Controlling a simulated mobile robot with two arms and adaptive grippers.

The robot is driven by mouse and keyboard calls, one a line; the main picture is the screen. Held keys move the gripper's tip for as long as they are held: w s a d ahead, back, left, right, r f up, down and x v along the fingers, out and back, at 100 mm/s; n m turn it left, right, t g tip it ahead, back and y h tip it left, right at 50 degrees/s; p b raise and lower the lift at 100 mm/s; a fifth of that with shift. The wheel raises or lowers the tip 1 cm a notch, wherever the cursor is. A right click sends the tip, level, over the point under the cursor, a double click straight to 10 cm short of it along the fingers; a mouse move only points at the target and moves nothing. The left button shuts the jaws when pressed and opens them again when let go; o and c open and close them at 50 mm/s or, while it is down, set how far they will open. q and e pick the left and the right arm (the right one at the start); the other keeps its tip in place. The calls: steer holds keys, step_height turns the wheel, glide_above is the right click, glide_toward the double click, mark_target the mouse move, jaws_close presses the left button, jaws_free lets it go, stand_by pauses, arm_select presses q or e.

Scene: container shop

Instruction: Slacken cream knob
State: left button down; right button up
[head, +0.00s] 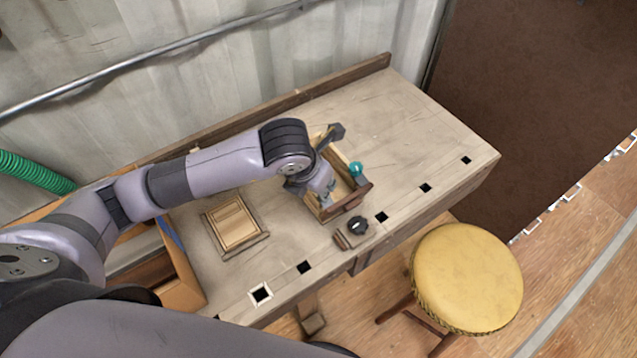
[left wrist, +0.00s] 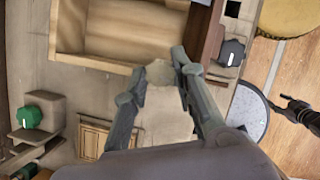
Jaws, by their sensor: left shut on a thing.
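The cream knob (left wrist: 158,73) shows in the left wrist view as a pale rounded piece between the two fingertips, beside the wall of an open wooden box. My left gripper (left wrist: 160,88) is shut on it. In the head view my left gripper (head: 326,199) points down at the near left side of the wooden box (head: 350,208). I cannot make out the cream knob there, as the gripper and wrist cover that spot. My right gripper cannot be made out in either view.
A black knob (head: 357,225) stands on a block by the bench's front edge. A teal knob (head: 356,168) is at the box's right. A green knob (left wrist: 29,117) shows in the wrist view. A framed wooden panel (head: 262,238) lies left. The bench's right end (head: 420,125) is clear; a yellow stool (head: 466,278) stands in front.

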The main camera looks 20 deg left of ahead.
arm_select(q)
steer(key=c, duration=1.3)
jaws_free()
steer(key=v, duration=1.2)
